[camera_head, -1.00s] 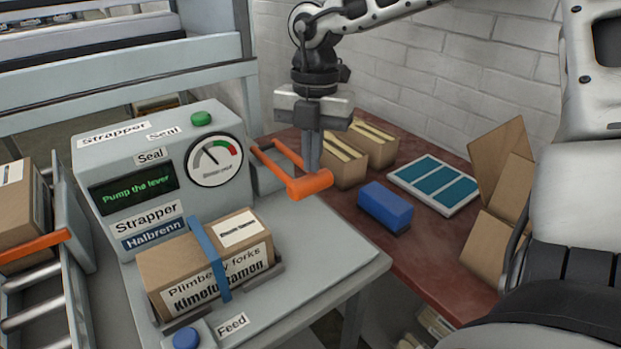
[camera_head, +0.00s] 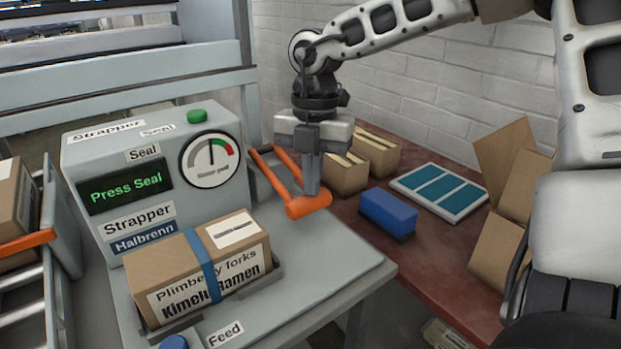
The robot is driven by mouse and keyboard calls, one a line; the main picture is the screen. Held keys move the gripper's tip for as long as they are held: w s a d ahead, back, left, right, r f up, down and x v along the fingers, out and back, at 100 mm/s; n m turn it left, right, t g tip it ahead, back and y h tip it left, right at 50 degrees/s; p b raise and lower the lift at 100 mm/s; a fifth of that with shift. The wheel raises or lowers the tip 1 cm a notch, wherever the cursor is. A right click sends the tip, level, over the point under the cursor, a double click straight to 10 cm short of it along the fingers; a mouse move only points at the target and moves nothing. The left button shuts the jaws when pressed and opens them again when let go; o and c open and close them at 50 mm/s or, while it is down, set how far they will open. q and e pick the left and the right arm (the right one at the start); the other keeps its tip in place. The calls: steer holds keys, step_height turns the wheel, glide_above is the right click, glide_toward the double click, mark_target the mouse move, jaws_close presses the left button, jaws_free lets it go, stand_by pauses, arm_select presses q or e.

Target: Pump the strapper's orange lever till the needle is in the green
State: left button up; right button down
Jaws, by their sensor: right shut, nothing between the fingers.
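The strapper (camera_head: 88,165) is a grey machine at the left with a screen (camera_head: 125,187) reading "Press Seal". Its round gauge (camera_head: 203,172) has a green and a red band at the upper right. The needle stands nearly upright, close to the start of the green band. The orange lever (camera_head: 270,180) sticks out from the machine's right side, with its thick handle (camera_head: 308,206) low over the machine's table. My right gripper (camera_head: 312,190) is shut and empty, pointing down with its fingertips at the handle's top. My left gripper is out of view.
A strapped carton (camera_head: 190,265) sits on the machine's table (camera_head: 345,250). A green button (camera_head: 197,116) is on top and a blue Feed button (camera_head: 174,342) in front. On the red bench stand cartons (camera_head: 375,155), a blue block (camera_head: 387,212) and a teal-panelled tray (camera_head: 440,190).

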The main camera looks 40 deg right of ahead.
steer(key=shift+w+d+r+p, duration=0.2)
steer(key=shift+w+d, duration=0.05)
steer(key=shift+d, duration=0.2)
steer(key=shift+w+d+r+p, duration=0.15)
steer(key=shift+w+d, duration=0.05)
steer(key=shift+d, duration=0.2)
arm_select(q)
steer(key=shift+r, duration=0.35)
arm_select(e)
steer(key=shift+w+d+r, duration=0.1)
steer(key=shift+w+d, duration=0.15)
steer(key=shift+d, duration=0.2)
